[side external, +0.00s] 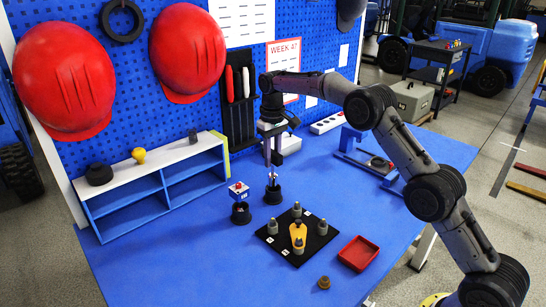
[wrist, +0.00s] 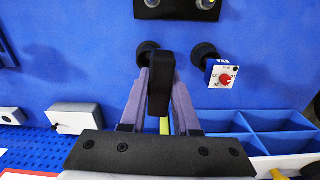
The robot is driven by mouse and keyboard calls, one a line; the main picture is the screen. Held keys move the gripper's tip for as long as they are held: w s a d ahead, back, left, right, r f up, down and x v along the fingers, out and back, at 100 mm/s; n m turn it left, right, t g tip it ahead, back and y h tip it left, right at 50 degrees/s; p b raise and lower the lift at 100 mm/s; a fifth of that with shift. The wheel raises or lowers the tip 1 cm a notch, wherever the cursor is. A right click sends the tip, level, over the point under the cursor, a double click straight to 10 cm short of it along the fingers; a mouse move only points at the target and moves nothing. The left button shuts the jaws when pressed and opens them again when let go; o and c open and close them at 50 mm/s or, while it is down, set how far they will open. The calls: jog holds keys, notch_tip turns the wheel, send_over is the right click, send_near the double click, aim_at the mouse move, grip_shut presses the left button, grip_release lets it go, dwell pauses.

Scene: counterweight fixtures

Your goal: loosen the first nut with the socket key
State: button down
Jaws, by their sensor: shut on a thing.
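My gripper (side external: 273,170) points down over a round black holder (side external: 273,194), with its fingers shut on a slim tool that is probably the socket key. In the wrist view my gripper (wrist: 160,88) has a dark block (wrist: 160,82) between its fingers; the tool's lower end is hidden. I cannot tell whether the tool is still inside the holder (wrist: 147,48). Which top is the first nut is unclear.
A white-and-blue box with a red knob (side external: 239,189) is by a second black holder (side external: 241,213), close left of my gripper. A red tray (side external: 358,253) and a small brass piece (side external: 324,282) lie near the front. A blue-and-white shelf (side external: 165,193) stands at left.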

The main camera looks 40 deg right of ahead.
jog(key=s+a+r+m, duration=0.2)
jog(key=s+a, duration=0.2)
jog(key=s, duration=0.6)
jog(key=s+a+r+m, duration=0.1)
jog(key=s+a+m, duration=0.1)
jog(key=s+a, duration=0.5)
jog(key=shift+s+d+f, duration=0.35)
jog(key=shift+d+f, duration=0.05)
jog(key=shift+f, duration=0.3)
jog(key=shift+s+d+f, duration=0.35)
jog(key=shift+d+f, duration=0.1)
jog(key=shift+f, duration=0.3)
jog(key=shift+s+d+f, duration=0.35)
jog(key=shift+d+f, duration=0.05)
jog(key=shift+f, duration=0.3)
jog(key=shift+f, duration=1.6)
jog(key=shift+n, duration=0.3)
jog(key=n, duration=0.6)
jog(key=shift+n, duration=0.5)
